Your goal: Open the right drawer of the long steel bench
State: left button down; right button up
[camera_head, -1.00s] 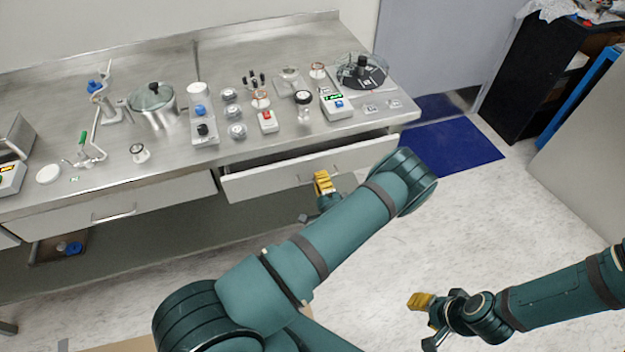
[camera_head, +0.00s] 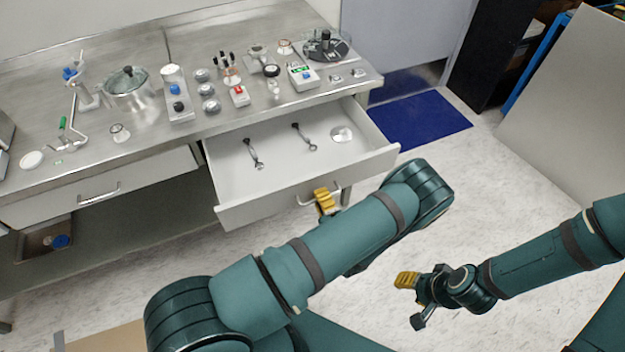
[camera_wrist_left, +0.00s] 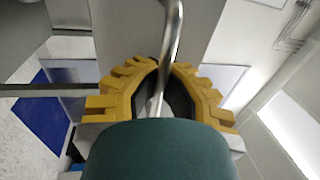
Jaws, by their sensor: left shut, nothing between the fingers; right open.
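The long steel bench (camera_head: 235,38) runs along the wall in the head view. Its right drawer (camera_head: 262,207) stands well open, with two dark metal tools and a pale disc inside. My left gripper (camera_head: 325,202) is at the handle (camera_head: 305,199) on the drawer's front. In the left wrist view, its yellow fingers (camera_wrist_left: 160,72) are shut, and the bent handle bar (camera_wrist_left: 172,45) passes across them. Whether they touch the bar is hard to tell. My right gripper (camera_head: 411,300) is open and empty over the floor, away from the bench.
The bench's left drawer (camera_head: 120,189) is closed. Jars, a pot (camera_head: 127,88) and small instruments stand on the bench top. A blue mat (camera_head: 420,120) lies on the floor right of the bench. The floor between the drawer and my right arm is clear.

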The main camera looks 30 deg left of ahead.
pick_arm(q)
jog(key=c, duration=1.1)
grip_release()
jog(key=shift+s+d+f, duration=0.1)
jog(key=shift+o, duration=0.2)
jog(key=v, duration=0.7)
jog(key=shift+s+d, duration=0.2)
